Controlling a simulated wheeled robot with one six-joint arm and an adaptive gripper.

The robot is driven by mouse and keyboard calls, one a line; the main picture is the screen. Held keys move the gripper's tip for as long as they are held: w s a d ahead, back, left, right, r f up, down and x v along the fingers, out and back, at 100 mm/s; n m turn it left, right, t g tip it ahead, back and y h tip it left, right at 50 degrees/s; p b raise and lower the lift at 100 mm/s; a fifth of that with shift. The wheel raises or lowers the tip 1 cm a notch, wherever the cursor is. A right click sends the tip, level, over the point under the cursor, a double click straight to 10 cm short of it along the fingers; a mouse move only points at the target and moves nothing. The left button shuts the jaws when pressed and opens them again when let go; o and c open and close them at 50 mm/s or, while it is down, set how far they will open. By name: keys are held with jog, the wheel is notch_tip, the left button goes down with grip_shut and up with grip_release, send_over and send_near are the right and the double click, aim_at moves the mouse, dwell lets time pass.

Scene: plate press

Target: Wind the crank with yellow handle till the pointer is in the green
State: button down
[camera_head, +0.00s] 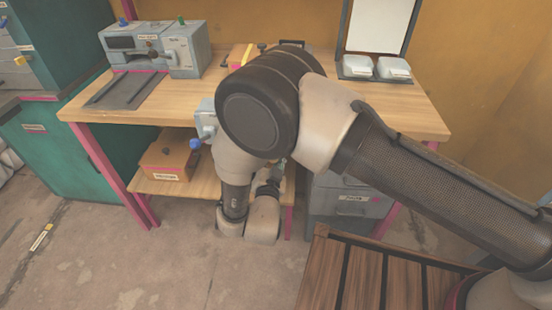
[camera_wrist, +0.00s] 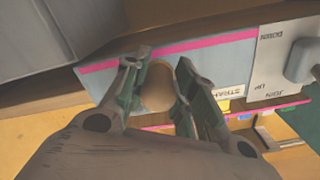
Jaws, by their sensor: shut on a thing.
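In the wrist view my gripper (camera_wrist: 157,78) is shut on a rounded tan-yellow knob (camera_wrist: 157,94), which looks like the crank's handle. The knob sits between both fingers, in front of a light blue panel (camera_wrist: 215,65) with pink edges. The crank's arm is hidden behind the fingers. In the head view my own arm covers the gripper and the crank. Part of a light blue housing (camera_head: 205,119) with a blue knob (camera_head: 195,143) shows at the table front, left of my arm. I cannot make out a pointer or a green zone in either view.
A wooden table (camera_head: 420,120) carries a grey-blue machine (camera_head: 185,50) at left and white dishes (camera_head: 392,68) at right. A box (camera_head: 168,158) stands on the lower shelf.

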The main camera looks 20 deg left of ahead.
jog(key=shift+a+r+m, duration=0.2)
jog(key=shift+r+m, duration=0.1)
jog(key=shift+m, duration=0.4)
jog(key=c, duration=1.1)
grip_release()
jog(key=shift+c, duration=0.2)
jog(key=v, duration=1.2)
jog(key=shift+s, duration=0.15)
